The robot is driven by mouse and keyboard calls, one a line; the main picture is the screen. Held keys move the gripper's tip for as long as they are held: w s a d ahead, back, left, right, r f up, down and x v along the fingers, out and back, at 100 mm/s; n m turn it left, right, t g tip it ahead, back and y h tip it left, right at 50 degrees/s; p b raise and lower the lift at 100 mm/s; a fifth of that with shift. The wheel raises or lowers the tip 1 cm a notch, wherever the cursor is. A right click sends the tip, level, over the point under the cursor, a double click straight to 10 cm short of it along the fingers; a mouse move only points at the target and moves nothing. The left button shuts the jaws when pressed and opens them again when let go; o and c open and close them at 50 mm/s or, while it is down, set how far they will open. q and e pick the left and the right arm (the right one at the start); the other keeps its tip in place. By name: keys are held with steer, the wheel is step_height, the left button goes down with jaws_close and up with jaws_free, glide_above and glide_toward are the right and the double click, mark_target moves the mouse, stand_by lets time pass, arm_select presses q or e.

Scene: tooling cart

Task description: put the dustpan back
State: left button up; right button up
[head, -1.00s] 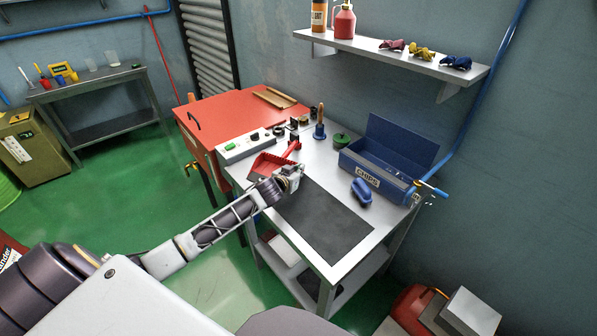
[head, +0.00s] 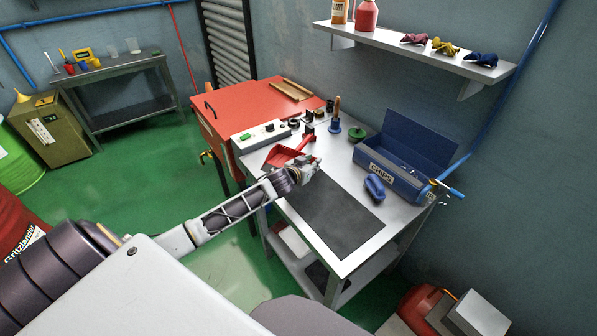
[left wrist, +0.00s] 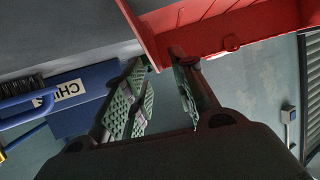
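The red dustpan (head: 283,154) lies at the left edge of the workbench in the head view, its handle (head: 306,142) pointing to the back right. My left gripper (head: 312,170) is just in front of and to the right of it, low over the bench. In the left wrist view the dustpan (left wrist: 235,28) fills the top, its edge close to the fingertips. The padded fingers of my left gripper (left wrist: 160,85) stand apart with a clear gap. I cannot tell whether they touch the dustpan. My right gripper is not in view.
A dark mat (head: 330,217) covers the bench front. A blue brush (head: 375,187) lies beside the blue CHIPS box (head: 405,185). A control box (head: 262,137) and several small tools stand behind the dustpan. A shelf (head: 420,48) hangs above.

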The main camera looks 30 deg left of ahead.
arm_select(q)
steer(key=shift+v, duration=5.55)
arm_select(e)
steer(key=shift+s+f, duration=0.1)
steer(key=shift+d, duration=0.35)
arm_select(q)
steer(key=shift+s, duration=0.1)
